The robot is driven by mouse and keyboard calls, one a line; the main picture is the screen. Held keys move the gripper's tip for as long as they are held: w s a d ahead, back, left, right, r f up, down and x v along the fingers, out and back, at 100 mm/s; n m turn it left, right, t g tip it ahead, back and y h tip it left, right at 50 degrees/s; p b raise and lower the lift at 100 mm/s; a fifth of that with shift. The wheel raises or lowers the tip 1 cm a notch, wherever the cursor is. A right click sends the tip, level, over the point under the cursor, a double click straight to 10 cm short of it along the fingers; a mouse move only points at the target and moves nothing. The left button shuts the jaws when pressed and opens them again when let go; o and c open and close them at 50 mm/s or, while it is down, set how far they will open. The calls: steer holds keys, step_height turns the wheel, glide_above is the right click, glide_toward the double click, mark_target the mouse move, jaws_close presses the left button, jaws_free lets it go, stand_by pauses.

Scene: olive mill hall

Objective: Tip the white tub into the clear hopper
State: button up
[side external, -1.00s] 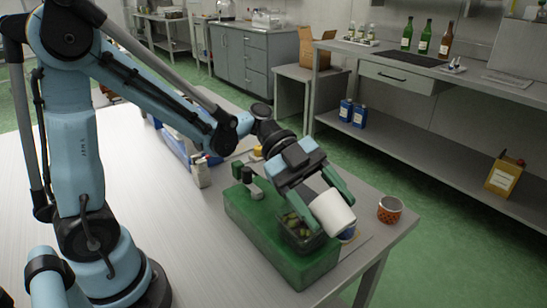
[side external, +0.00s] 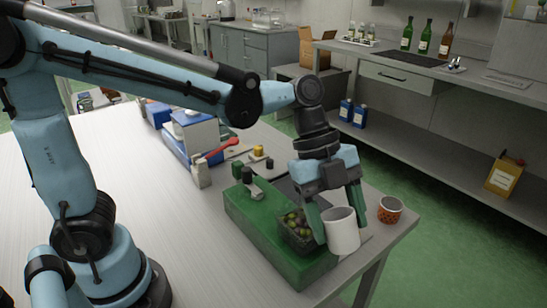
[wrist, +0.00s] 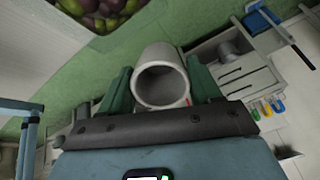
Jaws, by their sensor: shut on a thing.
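The white tub (side external: 342,234) is held upright between the green fingers of my gripper (side external: 338,210), just right of the clear hopper. Whether its base touches the surface below cannot be told. In the wrist view the tub (wrist: 162,88) sits between the fingers of my gripper (wrist: 162,86), its mouth facing the camera and its inside looking empty. The clear hopper (side external: 299,247) sits on the green mill body (side external: 268,236) and holds green and dark olives (side external: 294,222). Olives (wrist: 102,10) also show at the top of the wrist view.
An orange patterned cup (side external: 390,210) stands right of the tub near the table edge. A white bottle (side external: 200,174), a blue-and-white box (side external: 193,135) and a red-handled tool (side external: 222,149) lie behind the mill. The table (side external: 170,225) left of the mill is clear.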

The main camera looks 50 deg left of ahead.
steer(key=shift+d+f+y, duration=1)
steer(key=shift+d, duration=0.05)
steer(key=shift+d+f+y, duration=0.25)
steer(key=shift+d+y, duration=0.5)
steer(key=shift+y, duration=0.15)
steer(key=shift+d+f+y, duration=0.2)
steer(key=shift+d+y, duration=0.5)
steer(key=shift+y, duration=0.2)
